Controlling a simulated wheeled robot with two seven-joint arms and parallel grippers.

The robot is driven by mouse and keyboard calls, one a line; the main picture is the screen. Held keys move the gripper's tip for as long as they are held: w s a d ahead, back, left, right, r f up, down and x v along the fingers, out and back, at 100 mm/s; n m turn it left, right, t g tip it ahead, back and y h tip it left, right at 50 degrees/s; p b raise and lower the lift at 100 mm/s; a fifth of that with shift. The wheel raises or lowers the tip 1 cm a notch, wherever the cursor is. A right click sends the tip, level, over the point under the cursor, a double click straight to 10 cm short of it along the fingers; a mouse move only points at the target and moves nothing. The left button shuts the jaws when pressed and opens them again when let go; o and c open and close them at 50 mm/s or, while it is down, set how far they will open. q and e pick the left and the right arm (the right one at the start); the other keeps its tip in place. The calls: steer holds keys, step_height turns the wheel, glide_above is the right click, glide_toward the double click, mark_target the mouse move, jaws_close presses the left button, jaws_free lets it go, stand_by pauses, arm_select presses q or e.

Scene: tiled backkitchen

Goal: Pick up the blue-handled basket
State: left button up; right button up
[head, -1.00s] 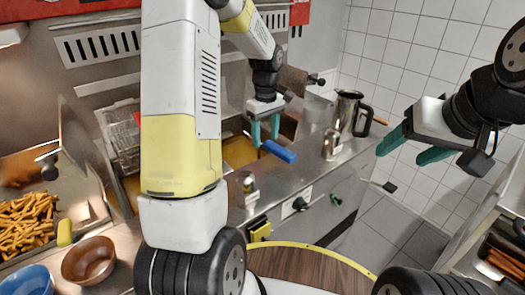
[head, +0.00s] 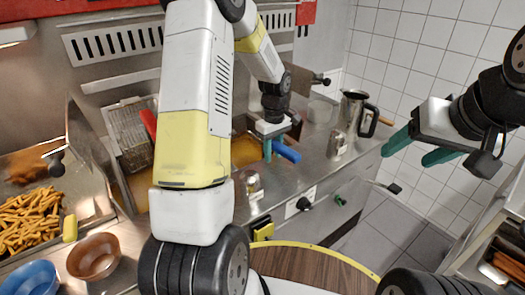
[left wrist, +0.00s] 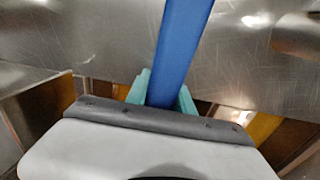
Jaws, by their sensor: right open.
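The blue handle (head: 288,153) of the basket juts out over the steel counter in the head view. The basket's body is mostly hidden behind my left arm. My left gripper (head: 272,146) points down at the handle. In the left wrist view the handle (left wrist: 182,50) runs between the two teal fingertips (left wrist: 165,92), which sit close against both its sides; the gripper looks shut on it. My right gripper (head: 418,147) is open and empty, in the air at the right, far from the basket.
A wire basket with a red handle (head: 128,128) stands left of my left arm. A metal jug (head: 352,112) and a small shaker (head: 336,145) stand right of the handle. Fries (head: 28,220) and two bowls, brown (head: 94,257) and blue (head: 28,278), are at the left.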

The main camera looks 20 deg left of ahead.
arm_select(q)
jaws_close()
stand_by(1.0)
steer(key=shift+r, duration=0.1)
